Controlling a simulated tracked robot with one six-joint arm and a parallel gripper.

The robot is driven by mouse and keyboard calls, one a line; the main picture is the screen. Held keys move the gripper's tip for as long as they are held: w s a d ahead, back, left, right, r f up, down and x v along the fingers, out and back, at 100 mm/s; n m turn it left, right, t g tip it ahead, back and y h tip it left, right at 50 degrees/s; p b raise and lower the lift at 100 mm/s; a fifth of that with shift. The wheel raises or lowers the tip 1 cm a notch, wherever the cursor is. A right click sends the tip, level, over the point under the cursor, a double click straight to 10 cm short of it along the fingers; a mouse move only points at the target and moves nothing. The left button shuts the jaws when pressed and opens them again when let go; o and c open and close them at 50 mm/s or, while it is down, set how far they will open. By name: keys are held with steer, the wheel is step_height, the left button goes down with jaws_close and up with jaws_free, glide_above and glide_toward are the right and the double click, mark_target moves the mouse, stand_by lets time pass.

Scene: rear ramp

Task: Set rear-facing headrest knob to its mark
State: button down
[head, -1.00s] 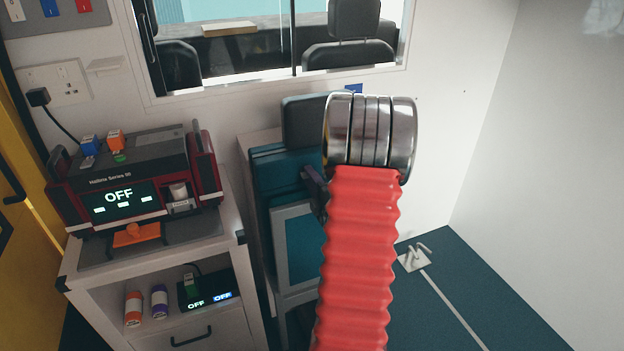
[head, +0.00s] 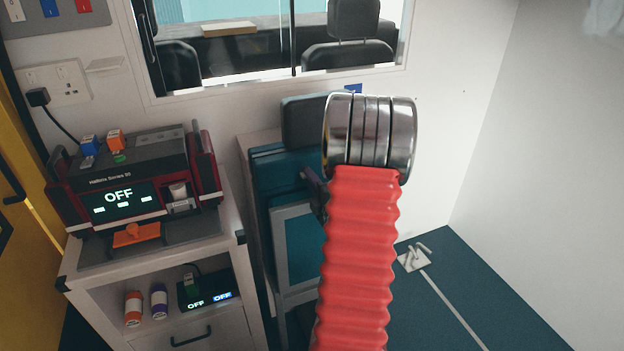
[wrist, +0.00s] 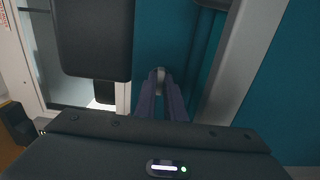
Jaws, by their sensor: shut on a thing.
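The rear-facing seat (head: 268,165) is teal with a dark headrest (head: 303,120), partly hidden behind my red arm in the head view. In the wrist view the dark headrest (wrist: 92,40) hangs at upper left, against teal upholstery. My gripper (wrist: 160,88) has two purple-grey fingers, shut on a small pale grey knob (wrist: 160,75) that shows between their tips. The fingers cover most of the knob, and I cannot make out its pointer or its mark. In the head view only a bit of a purple finger (head: 314,186) shows beside the arm.
A white cabinet (head: 235,275) with a red-and-black device (head: 135,180) reading OFF stands left of the seat. A window (head: 280,45) to the cab is above. Floor and wall to the right are mostly clear, apart from a small floor fitting (head: 414,258).

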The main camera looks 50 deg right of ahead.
steer(key=shift+m, duration=0.5)
steer(key=m, duration=0.4)
steer(key=shift+f, duration=0.1)
steer(key=m, duration=0.5)
steer(key=shift+w+m, duration=0.1)
steer(key=shift+m, duration=0.3)
steer(key=m, duration=0.4)
steer(key=shift+m, duration=1.5)
steer(key=shift+d, duration=0.1)
steer(key=c, duration=1.8)
jaws_free()
steer(key=shift+c, duration=0.2)
